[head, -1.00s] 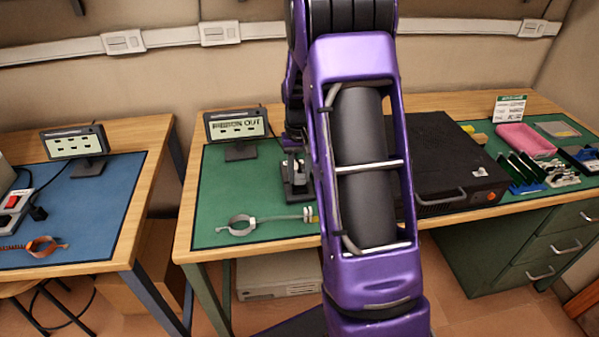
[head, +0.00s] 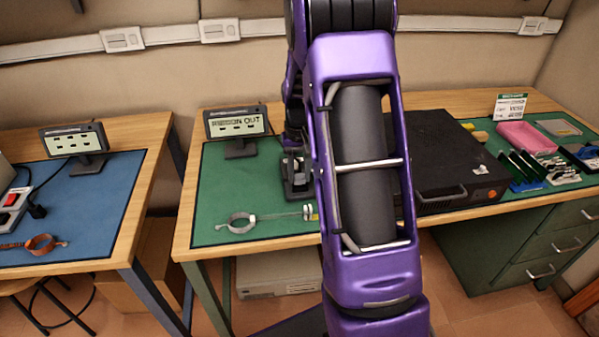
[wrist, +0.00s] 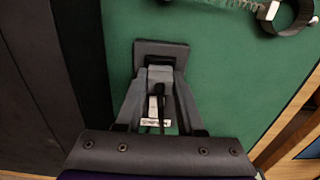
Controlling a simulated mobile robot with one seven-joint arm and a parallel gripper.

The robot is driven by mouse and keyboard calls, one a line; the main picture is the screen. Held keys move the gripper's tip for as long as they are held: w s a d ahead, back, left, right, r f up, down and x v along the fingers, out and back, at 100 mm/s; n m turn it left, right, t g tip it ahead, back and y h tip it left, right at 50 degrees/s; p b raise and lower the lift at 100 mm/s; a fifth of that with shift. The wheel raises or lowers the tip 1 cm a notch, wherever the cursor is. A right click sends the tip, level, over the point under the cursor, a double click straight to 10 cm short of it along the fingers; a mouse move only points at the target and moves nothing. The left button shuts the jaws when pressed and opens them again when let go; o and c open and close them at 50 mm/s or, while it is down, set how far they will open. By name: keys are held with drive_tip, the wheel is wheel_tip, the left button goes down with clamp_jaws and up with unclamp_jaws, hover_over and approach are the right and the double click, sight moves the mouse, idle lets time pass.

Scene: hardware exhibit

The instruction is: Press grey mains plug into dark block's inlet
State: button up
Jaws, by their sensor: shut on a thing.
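The grey mains plug (wrist: 160,74) is between the two fingers of my gripper (wrist: 160,80), which is shut on it. Its dark cord and a white label show behind it in the wrist view. The dark block (wrist: 146,48) lies on the green mat just beyond the fingertips, and the plug's front overlaps its dark recess. Whether the plug is inside the inlet or only against it, I cannot tell. In the head view the block (head: 298,194) shows beside my purple arm, which hides much of the gripper and the plug.
A black case (head: 445,160) stands right of my arm, and its dark side fills the wrist view's left. A small display (head: 237,126) stands behind. The green mat (head: 225,185) between them is clear.

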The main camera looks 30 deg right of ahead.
drive_tip(key=shift+f+b, duration=0.3)
drive_tip(key=shift+f, duration=0.3)
idle(0.4)
drive_tip(key=o, duration=1.1)
drive_tip(key=shift+c, duration=0.2)
drive_tip(key=shift+s, duration=0.1)
drive_tip(key=shift+s+d+f, duration=0.1)
drive_tip(key=shift+d, duration=0.1)
drive_tip(key=shift+c, duration=1)
drive_tip(key=shift+o, duration=0.5)
drive_tip(key=shift+d+r, duration=0.1)
drive_tip(key=shift+r, duration=0.2)
drive_tip(key=shift+a+r+p, duration=0.2)
drive_tip(key=shift+r+p, duration=0.1)
drive_tip(key=shift+p, duration=0.1)
